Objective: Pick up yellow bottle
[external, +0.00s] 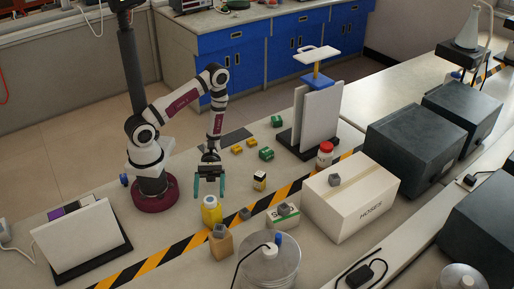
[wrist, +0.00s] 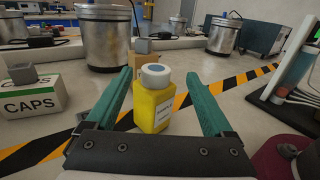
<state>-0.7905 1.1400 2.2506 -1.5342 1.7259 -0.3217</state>
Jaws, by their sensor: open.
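The yellow bottle (external: 211,213) stands upright on the bench, by the black and yellow striped tape. It has a pale cap and a white label, seen in the wrist view (wrist: 153,108). My gripper (external: 209,187) points down just above the bottle in the external view. In the wrist view my gripper (wrist: 158,77) shows two teal fingers spread wide, with the bottle appearing between them. There is a visible gap on each side, and the fingers hold nothing.
A small cardboard box (external: 222,243) with a grey item on top stands close in front of the bottle. A CAPS box (wrist: 32,92) and a metal pot (wrist: 104,38) are nearby. A large carton (external: 350,205) is to the right. Bench left of the bottle is clear.

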